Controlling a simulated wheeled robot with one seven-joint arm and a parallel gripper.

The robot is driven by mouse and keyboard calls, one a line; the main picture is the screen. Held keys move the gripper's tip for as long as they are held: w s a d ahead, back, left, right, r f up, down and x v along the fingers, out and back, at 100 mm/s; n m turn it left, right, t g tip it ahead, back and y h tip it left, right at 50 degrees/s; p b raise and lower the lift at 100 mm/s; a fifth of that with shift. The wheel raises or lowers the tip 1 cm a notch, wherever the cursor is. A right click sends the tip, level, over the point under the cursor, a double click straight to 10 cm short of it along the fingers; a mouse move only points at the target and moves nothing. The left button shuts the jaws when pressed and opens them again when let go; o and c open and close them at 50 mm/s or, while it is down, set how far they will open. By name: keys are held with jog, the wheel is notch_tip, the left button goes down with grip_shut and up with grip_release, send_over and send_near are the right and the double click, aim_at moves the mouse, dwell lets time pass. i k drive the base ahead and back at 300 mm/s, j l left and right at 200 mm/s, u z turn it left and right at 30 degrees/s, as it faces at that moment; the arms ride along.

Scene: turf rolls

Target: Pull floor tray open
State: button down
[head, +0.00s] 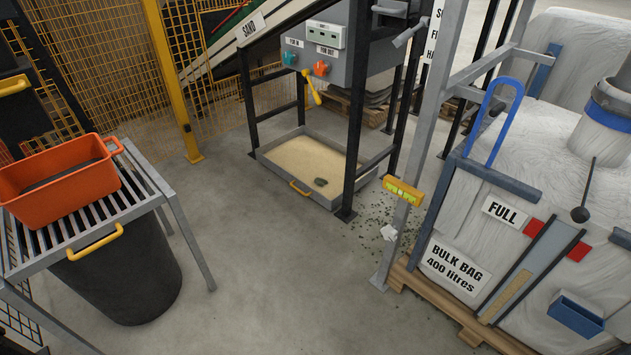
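The floor tray (329,196) is a shallow grey metal tray on the concrete, under the sand machine's black frame. It holds pale sand and a small dark lump (320,182). The front wall lies about level with the frame's legs, and a black leg hides part of the tray's right side. My gripper is not in view.
A slatted stand with an orange tub (58,179) and a dark bin (120,275) are at left. A bulk bag (462,225) on a wooden pallet (455,312) stands at right. Green bits litter the floor right of the tray. The concrete floor (270,280) before the tray is clear.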

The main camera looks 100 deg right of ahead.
aim_at(300, 156)
jog(key=z, duration=3.1)
jog(key=i+l, duration=0.1)
jog(key=i, duration=1.2)
jog(key=i+l+u, duration=0.35)
jog(key=l, duration=0.4)
jog(key=i+u, duration=0.1)
jog(key=u, duration=1.2)
